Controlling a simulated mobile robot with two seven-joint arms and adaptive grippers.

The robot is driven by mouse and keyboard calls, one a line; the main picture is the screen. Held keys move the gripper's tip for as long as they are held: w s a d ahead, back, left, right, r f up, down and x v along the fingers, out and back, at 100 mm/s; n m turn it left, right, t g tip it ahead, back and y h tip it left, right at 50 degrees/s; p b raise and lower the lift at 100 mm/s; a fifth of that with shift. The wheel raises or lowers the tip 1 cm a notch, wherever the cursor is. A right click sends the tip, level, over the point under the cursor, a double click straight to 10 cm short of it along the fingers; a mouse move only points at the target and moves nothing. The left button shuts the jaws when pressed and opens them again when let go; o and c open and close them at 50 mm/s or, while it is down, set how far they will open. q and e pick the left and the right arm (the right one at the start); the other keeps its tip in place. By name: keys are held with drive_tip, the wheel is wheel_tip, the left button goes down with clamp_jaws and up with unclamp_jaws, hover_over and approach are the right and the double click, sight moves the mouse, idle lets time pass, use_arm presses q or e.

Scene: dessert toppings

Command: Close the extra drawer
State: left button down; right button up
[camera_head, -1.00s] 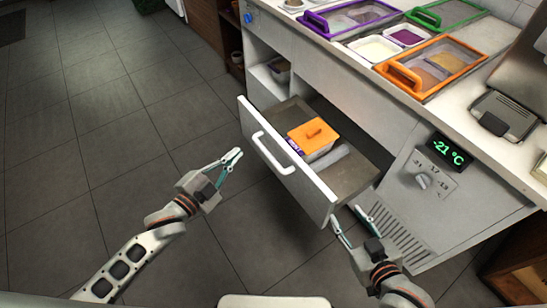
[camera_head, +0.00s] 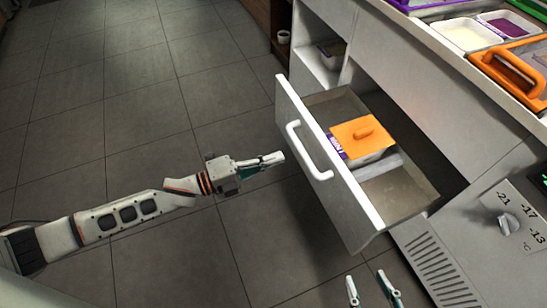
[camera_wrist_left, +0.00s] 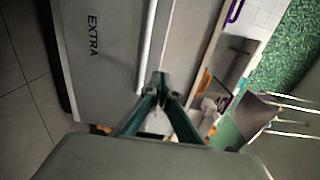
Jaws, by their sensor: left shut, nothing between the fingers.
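The extra drawer (camera_head: 345,207) stands pulled out of the white counter in the head view. Its front has a white bar handle (camera_head: 308,150). My left gripper (camera_head: 280,158) is shut and empty, just left of the handle, pointing at the drawer front. In the left wrist view its fingertips (camera_wrist_left: 160,78) meet beside the handle (camera_wrist_left: 148,45) and the drawer front (camera_wrist_left: 100,65) marked EXTRA. I cannot tell whether they touch it. My right gripper (camera_head: 367,279) is open and empty at the bottom edge, below the drawer.
An open compartment (camera_head: 318,68) with a container is behind the drawer's left side. A control panel with a knob (camera_head: 508,224) and vent slots (camera_head: 440,270) are to the right. Toppings with an orange-framed lid (camera_head: 510,72) stand on the counter. The floor at left is clear.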

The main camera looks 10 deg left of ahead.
use_arm(q)
drive_tip(key=b, duration=0.2)
approach(320, 144)
drive_tip(key=x, duration=0.5)
drive_tip(key=shift+w+d+f, duration=0.15)
drive_tip(key=shift+f, duration=0.05)
drive_tip(key=shift+w+d, duration=0.3)
drive_tip(key=shift+d, duration=0.15)
drive_tip(key=shift+w+d+r, duration=0.1)
drive_tip(key=shift+w+r, duration=0.05)
drive_tip(key=shift+r, duration=0.05)
use_arm(e)
drive_tip(key=shift+w+a+r+m, duration=0.35)
drive_tip(key=shift+a+r, duration=0.1)
drive_tip(key=shift+a, duration=0.25)
